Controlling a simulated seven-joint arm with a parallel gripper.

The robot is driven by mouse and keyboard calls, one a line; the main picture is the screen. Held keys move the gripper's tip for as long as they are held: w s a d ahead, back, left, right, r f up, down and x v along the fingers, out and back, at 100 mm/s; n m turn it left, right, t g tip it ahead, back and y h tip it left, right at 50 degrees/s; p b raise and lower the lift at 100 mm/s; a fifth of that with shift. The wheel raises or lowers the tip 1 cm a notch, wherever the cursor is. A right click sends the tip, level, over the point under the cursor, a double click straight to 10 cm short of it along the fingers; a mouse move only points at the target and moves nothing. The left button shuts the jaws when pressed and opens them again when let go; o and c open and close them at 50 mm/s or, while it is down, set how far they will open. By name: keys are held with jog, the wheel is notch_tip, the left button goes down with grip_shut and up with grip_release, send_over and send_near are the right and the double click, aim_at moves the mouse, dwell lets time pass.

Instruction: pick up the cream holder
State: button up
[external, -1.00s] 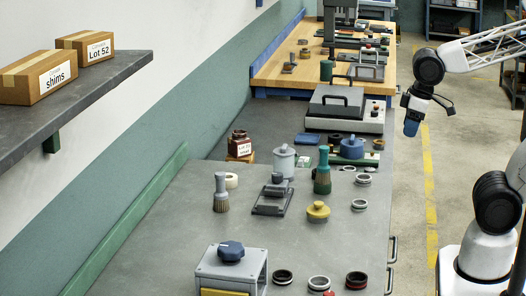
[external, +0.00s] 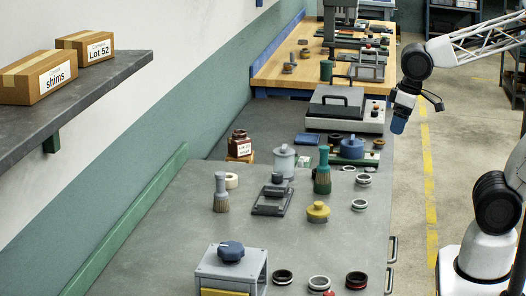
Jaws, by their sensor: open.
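I cannot tell for sure which thing is the cream holder. A yellow knobbed piece (external: 318,211) stands on the grey bench in front of the green-handled brush. A cream ring-shaped roll (external: 231,181) lies further left, behind a grey-handled brush. A pale grey lidded pot (external: 284,161) stands behind the dark plate fixture. My gripper (external: 399,125) hangs in the air at the bench's right edge, right of these things and apart from them. Its blue end points down. It is open and seems empty, though its fingers show small.
A green-handled brush (external: 322,172) and a grey-handled brush (external: 220,194) stand upright. A dark plate fixture (external: 272,200) lies between them. Several rings lie at the right and front. A blue knobbed piece (external: 352,147) and a grey machine (external: 345,108) stand further back.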

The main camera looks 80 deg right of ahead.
jog(key=w+r+m, duration=0.1)
jog(key=w+m, duration=0.4)
jog(key=w, duration=0.7)
jog(key=m+g, duration=0.3)
jog(key=m, duration=1.4)
send_over(229, 176)
jog(key=f, duration=1.6)
jog(key=shift+s+a+f, duration=0.1)
jog(key=shift+s+f, duration=0.2)
jog(key=shift+w+f+m, duration=0.4)
jog(key=shift+f, duration=1.25)
